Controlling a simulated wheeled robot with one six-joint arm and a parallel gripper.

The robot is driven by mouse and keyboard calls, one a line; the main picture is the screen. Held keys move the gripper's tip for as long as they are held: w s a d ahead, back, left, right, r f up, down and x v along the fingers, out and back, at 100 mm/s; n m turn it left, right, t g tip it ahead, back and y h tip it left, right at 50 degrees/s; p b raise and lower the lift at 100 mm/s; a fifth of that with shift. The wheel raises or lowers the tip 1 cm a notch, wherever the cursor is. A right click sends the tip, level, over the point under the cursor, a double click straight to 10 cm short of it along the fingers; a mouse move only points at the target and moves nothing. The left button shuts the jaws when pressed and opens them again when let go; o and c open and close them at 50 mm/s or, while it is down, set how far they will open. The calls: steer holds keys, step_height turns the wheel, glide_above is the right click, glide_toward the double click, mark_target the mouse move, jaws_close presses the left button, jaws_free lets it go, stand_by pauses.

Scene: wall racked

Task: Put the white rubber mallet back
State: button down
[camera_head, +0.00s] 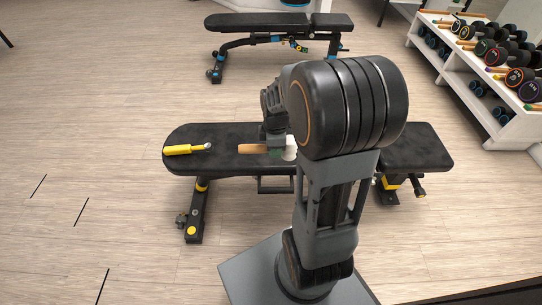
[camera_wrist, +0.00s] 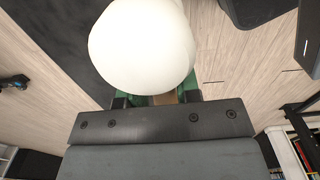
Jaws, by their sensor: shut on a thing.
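The white rubber mallet has a rounded white head (camera_head: 290,149) and a tan wooden handle (camera_head: 251,148). In the head view it lies level over the black bench pad (camera_head: 225,133), handle to the left; I cannot tell if it touches the pad. My gripper (camera_head: 275,149) is shut on the handle beside the head. In the wrist view the white head (camera_wrist: 140,45) fills the top middle and hides much of the fingers. A bit of handle (camera_wrist: 163,100) shows between the green finger pads.
A yellow-handled tool (camera_head: 184,149) lies on the bench's left end. A second bench (camera_head: 270,24) stands behind. A white rack (camera_head: 502,131) at the right holds several dumbbells, with coloured handles among them. The wooden floor at left is clear. My arm hides part of the near bench.

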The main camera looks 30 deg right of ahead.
steer(key=shift+s, duration=0.1)
stand_by(0.3)
steer(key=w+f+b, duration=0.2)
steer(key=w+f, duration=0.1)
steer(key=w, duration=0.1)
steer(key=w+f+b, duration=0.2)
steer(key=w+f, duration=0.2)
steer(key=w, duration=0.1)
steer(key=w+f+b, duration=0.2)
steer(key=w+f, duration=0.2)
steer(key=shift+w+d, duration=0.3)
steer(key=shift+w, duration=0.05)
steer(key=shift+w+f+b, duration=0.2)
steer(key=shift+f+b, duration=0.1)
steer(key=shift+f, duration=0.45)
steer(key=shift+f, duration=0.15)
steer(key=c, duration=0.8)
jaws_free()
steer(key=shift+f, duration=0.1)
